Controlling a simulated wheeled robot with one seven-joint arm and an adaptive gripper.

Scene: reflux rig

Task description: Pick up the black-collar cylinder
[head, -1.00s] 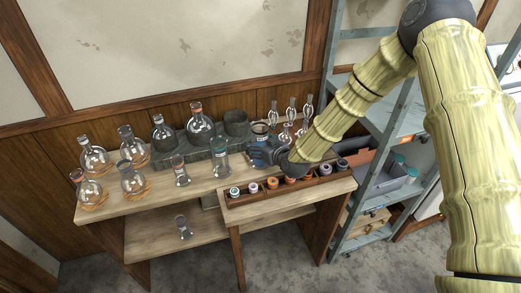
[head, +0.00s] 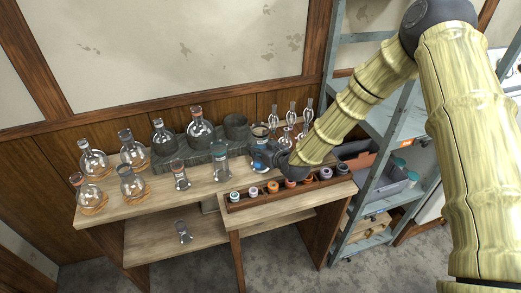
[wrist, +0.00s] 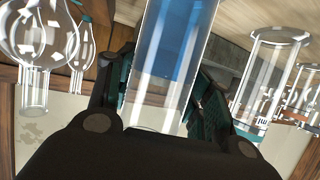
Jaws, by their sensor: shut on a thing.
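My gripper (wrist: 165,115) is shut on a clear glass cylinder with blue liquid (wrist: 176,55), which stands out large between the fingers in the wrist view. Its collar is out of sight there, so I cannot tell its colour. In the head view my gripper (head: 266,157) is low over the right part of the bench, with a patch of the blue showing beside it. Whether the cylinder is clear of the bench is hidden. A cylinder with a teal collar (head: 220,162) stands to the left of my gripper, and a smaller one (head: 180,176) stands further left.
Round flasks (head: 132,186) stand on the bench's left. A grey block (head: 165,158) holds more glassware at the back. Several clear glass pieces (head: 292,112) stand behind my gripper. A wooden rack (head: 236,206) of small capped jars runs along the front. Metal shelving (head: 383,150) stands right.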

